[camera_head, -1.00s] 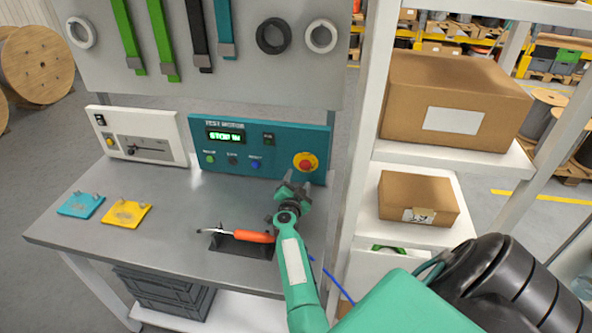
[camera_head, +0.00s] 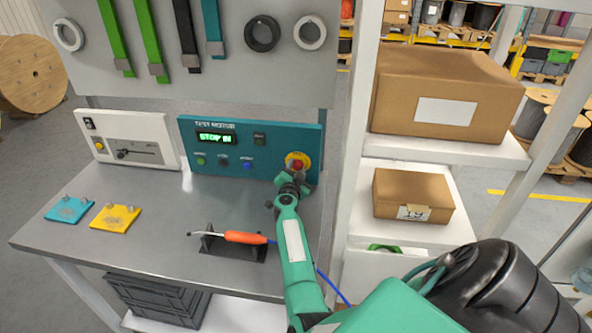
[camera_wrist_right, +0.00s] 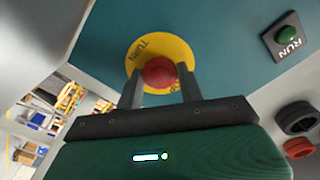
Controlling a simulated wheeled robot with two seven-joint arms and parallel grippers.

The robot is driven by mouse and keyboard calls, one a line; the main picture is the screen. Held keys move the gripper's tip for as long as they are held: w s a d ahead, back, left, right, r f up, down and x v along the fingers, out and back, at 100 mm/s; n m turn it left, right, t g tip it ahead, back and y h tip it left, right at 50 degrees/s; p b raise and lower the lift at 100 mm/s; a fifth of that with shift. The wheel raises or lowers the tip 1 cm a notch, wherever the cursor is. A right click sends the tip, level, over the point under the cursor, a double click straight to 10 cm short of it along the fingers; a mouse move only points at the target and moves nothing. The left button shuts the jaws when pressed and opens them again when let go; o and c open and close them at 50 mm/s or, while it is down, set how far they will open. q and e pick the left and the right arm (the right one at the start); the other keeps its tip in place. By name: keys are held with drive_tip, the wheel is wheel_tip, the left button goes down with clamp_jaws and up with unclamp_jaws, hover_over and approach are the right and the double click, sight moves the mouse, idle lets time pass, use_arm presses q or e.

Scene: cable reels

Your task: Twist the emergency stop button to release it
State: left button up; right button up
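The emergency stop button (camera_head: 297,165) is a red knob on a round yellow plate, at the right end of the teal test motor panel (camera_head: 225,165). The panel's green display (camera_head: 215,138) reads "STOP IN". My right gripper (camera_head: 295,178) is at the button and partly covers its lower part. In the right wrist view the red knob (camera_wrist_right: 159,72) shows between the two fingers of my right gripper (camera_wrist_right: 160,80). The fingers are apart, one on each side of the knob, with small gaps seeming to remain. My left gripper is not in view.
A soldering-iron-like tool with an orange handle (camera_head: 245,237) lies on a black holder below the panel. A white device (camera_head: 128,140) and teal and yellow plates (camera_head: 115,218) are on the left. A white shelf (camera_head: 445,150) with cardboard boxes stands close on the right.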

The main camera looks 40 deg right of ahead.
drive_tip(key=shift+m, duration=0.4)
drive_tip(key=shift+c, duration=0.5)
drive_tip(key=m, duration=0.2)
drive_tip(key=shift+m, duration=2.6)
drive_tip(key=o, duration=1)
